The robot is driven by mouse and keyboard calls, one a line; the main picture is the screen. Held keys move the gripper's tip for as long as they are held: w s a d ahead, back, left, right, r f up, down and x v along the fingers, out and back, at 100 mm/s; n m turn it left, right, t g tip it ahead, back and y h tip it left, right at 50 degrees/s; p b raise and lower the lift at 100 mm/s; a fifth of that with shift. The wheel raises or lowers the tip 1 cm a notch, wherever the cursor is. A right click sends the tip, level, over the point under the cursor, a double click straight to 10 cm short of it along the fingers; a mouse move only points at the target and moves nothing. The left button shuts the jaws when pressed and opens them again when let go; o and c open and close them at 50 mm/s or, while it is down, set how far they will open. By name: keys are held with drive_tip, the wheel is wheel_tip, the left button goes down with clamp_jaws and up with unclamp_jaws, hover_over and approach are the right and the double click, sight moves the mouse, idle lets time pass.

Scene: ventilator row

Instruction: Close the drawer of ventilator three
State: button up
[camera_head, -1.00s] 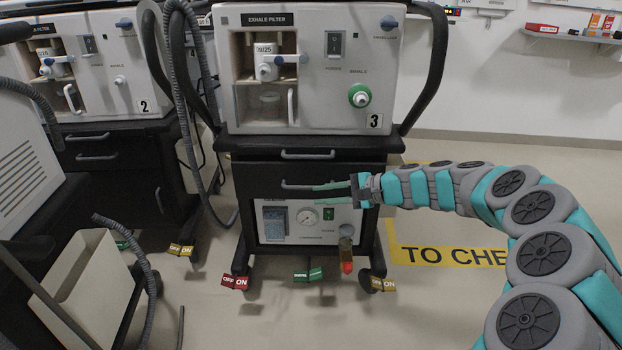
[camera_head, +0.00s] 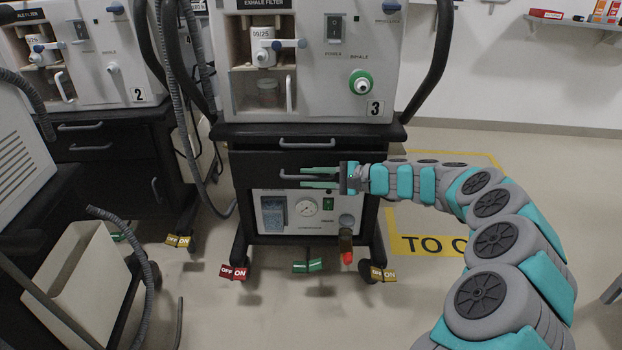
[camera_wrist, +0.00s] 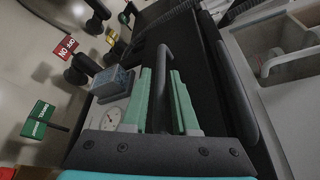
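Ventilator three (camera_head: 300,60) stands at the centre of the head view, a white unit with a "3" label on a dark cart. Its lower dark drawer (camera_head: 250,178) seems to stick out a little from the cart; how far is hard to tell. The drawer handle (camera_head: 292,177) is a horizontal grey bar, also visible in the wrist view (camera_wrist: 162,56). My gripper (camera_head: 303,177) comes from the right, its green fingers open above and below the handle. In the wrist view my gripper (camera_wrist: 160,72) has the bar between its fingers, with gaps beside it.
Another handle (camera_head: 307,142) sits just above the drawer. A compressor panel (camera_head: 290,232) with a gauge is below it, and coloured pedals (camera_head: 308,266) are near the floor. Ventilator two (camera_head: 100,60) and a cream bin (camera_head: 80,275) are at left. The floor (camera_head: 430,290) at right is mostly clear.

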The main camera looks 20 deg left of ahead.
clamp_jaws()
idle(1.5)
